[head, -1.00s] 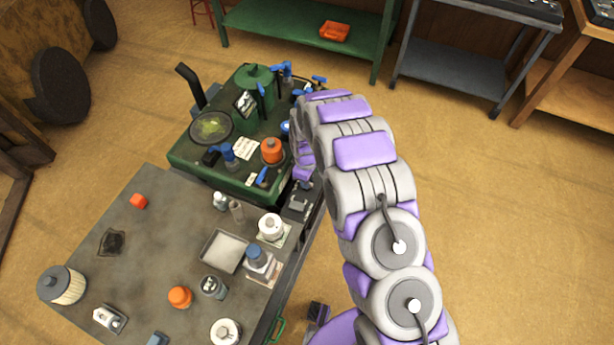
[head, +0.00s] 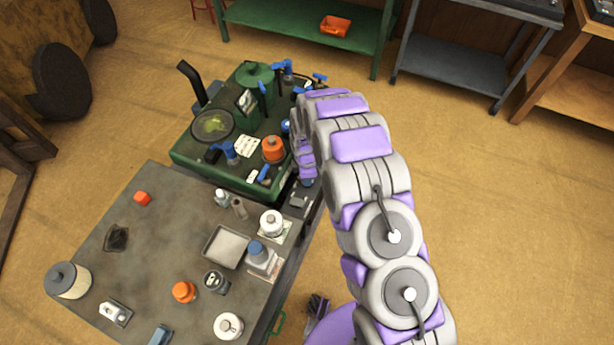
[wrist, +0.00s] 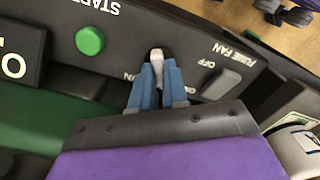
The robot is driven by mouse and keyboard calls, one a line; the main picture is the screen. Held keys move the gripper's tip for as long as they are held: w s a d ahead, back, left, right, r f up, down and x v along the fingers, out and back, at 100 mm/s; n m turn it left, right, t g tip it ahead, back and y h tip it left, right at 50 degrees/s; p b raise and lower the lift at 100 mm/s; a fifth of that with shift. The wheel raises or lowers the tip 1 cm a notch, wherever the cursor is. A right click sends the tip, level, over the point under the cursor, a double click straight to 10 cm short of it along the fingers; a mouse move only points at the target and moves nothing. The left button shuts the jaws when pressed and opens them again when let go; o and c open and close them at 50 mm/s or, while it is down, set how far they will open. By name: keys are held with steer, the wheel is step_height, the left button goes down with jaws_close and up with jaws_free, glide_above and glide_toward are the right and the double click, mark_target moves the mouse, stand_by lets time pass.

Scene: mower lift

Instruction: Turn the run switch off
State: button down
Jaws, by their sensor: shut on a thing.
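In the wrist view my gripper (wrist: 158,88) has its blue fingers closed around a small light-grey switch lever (wrist: 157,57) on a dark panel (wrist: 125,40). I take this lever to be the run switch; its label is mostly hidden by the fingers, with only "N" ending letters showing beside them. OFF is printed to the right of the fingers. A green START button (wrist: 90,40) is to the left. In the head view the panel side of the green machine (head: 215,170) and my fingers are largely hidden behind my arm.
A grey rocker (wrist: 221,84) lies right of the fingers, near the FUME FAN label. A white round part (wrist: 300,145) is at the lower right. A bench (head: 165,240) with several loose parts stands beside the machine. Open floor (head: 480,220) lies right of my arm.

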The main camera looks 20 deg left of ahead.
steer(key=shift+a, duration=0.1)
steer(key=c, duration=1.1)
jaws_free()
steer(key=shift+a, duration=0.15)
steer(key=shift+c, duration=0.2)
steer(key=shift+d+r, duration=0.2)
steer(key=shift+r, duration=0.15)
step_height(320, 180, up, 16)
steer(key=p, duration=0.2)
steer(key=shift+a+r, duration=0.2)
steer(key=shift+w, duration=0.1)
